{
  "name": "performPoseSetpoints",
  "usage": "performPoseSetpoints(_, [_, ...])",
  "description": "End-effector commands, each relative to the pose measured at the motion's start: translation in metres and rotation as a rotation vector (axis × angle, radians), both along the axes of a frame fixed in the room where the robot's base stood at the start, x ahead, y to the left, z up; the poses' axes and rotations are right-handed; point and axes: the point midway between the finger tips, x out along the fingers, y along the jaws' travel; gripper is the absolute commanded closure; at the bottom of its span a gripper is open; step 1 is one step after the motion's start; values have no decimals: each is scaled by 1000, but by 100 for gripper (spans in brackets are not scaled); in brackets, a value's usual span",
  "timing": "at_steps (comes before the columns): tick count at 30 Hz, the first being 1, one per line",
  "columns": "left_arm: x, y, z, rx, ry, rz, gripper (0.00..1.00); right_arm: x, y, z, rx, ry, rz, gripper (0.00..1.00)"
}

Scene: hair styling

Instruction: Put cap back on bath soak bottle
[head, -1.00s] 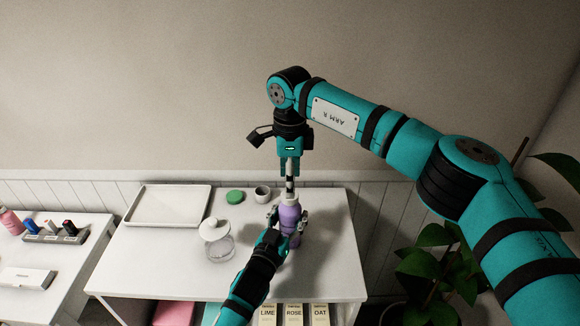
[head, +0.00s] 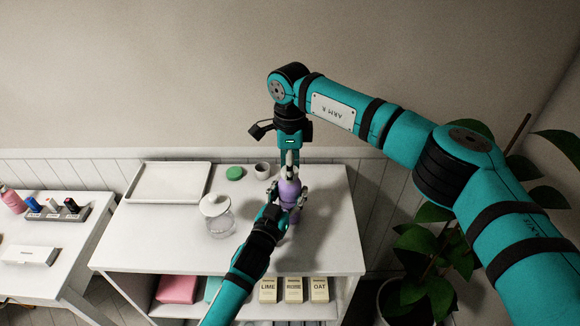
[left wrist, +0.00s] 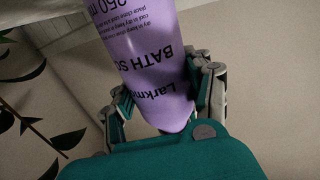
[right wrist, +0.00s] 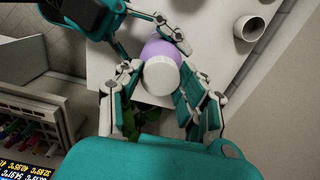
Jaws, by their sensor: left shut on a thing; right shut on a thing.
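The purple bath soak bottle (head: 290,192) stands upright near the right side of the white table (head: 325,235). My left gripper (head: 286,197) is shut around its body. The left wrist view shows the bottle's printed label (left wrist: 150,60) between the fingers. My right gripper (head: 290,160) points straight down over the bottle. In the right wrist view its fingers are shut on the white cap (right wrist: 161,77), which lines up over the top of the purple bottle (right wrist: 158,49). The cap hides the bottle's mouth, so I cannot tell whether it is seated.
A lidded glass jar (head: 218,218) stands left of my left gripper. A white tray (head: 170,182), a green round item (head: 235,173) and a small grey cup (head: 262,170) are at the back. Boxes (head: 293,289) sit on the shelf below. A plant (head: 430,255) stands at right.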

Motion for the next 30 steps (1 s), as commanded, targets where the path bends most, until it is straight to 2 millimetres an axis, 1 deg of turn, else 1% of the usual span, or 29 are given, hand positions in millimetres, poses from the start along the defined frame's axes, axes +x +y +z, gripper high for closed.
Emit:
performPoseSetpoints(1, [0,0,0,0,1,0,100,1,0,0,0,-2,-1,89])
performPoseSetpoints(3, [0,0,0,1,1,-1,100,1,0,0,0,-2,-1,98])
performPoseSetpoints(4, [0,0,0,0,1,-1,100,1,0,0,0,-2,-1,100])
performPoseSetpoints(8, [0,0,0,1,0,-1,100,1,0,0,0,-3,-43,100])
performPoseSetpoints(11, [0,0,0,1,0,-1,100,1,0,0,0,-3,-192,100])
performPoseSetpoints(18, [-1,0,0,1,0,-1,100,1,0,0,0,-4,-774,100])
performPoseSetpoints(21, [-1,0,0,1,0,-1,100,1,0,0,-1,-4,-964,100])
performPoseSetpoints(22, [-1,0,0,1,0,-1,100,1,0,0,-1,-4,-1008,100])
performPoseSetpoints(26, [-1,0,0,1,0,-1,100,1,0,0,0,-4,-992,100])
performPoseSetpoints(27, [-1,0,0,1,0,-1,100,1,0,0,0,-4,-992,61])
performPoseSetpoints(30, [-1,0,0,0,1,-1,100,1,0,0,-1,-3,-991,48])
